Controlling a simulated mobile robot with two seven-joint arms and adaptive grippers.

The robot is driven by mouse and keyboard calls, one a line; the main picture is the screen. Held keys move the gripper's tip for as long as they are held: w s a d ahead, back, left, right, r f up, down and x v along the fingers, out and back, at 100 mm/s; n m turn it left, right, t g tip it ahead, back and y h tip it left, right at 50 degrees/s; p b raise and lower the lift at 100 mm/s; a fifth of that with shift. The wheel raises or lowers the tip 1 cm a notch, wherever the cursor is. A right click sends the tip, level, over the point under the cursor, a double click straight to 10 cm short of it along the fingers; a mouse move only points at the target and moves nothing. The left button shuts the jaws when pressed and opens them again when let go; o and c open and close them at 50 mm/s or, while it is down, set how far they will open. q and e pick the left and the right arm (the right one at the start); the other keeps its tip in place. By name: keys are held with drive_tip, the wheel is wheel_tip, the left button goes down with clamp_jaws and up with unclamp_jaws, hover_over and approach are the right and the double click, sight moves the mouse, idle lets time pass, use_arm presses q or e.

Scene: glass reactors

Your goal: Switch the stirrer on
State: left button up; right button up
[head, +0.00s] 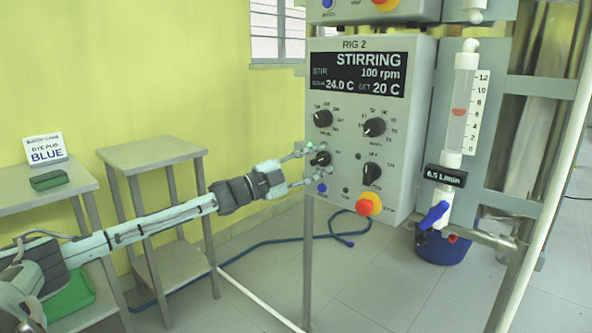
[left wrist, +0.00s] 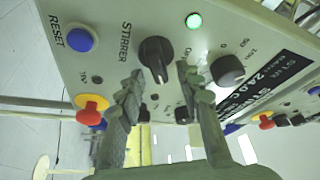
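The RIG 2 control box (head: 415,160) has a display (head: 357,74) reading STIRRING, 100 rpm, 24.0 C and SET 20 C. The black STIRRER knob (head: 320,158) is at the box's lower left; it also shows in the left wrist view (left wrist: 154,56). A green lamp (left wrist: 193,20) beside it is lit. My left gripper (head: 307,167) is at the panel with its fingers apart. In the left wrist view, the fingertips (left wrist: 158,72) lie either side of the knob; I cannot tell whether they touch it. My right gripper is not in view.
A blue RESET button (left wrist: 79,38) and a red-and-yellow stop button (head: 368,203) are near the knob. Other black knobs (head: 374,127) are on the panel. A flow tube (head: 461,105) with a blue valve (head: 434,215) stands to the right. Two grey tables (head: 150,152) stand at left.

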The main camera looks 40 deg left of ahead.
use_arm(q)
drive_tip(key=v, duration=1.1)
drive_tip(key=shift+s+a, duration=0.15)
drive_tip(key=shift+s, duration=0.05)
drive_tip(key=shift+f, duration=0.1)
idle(0.3)
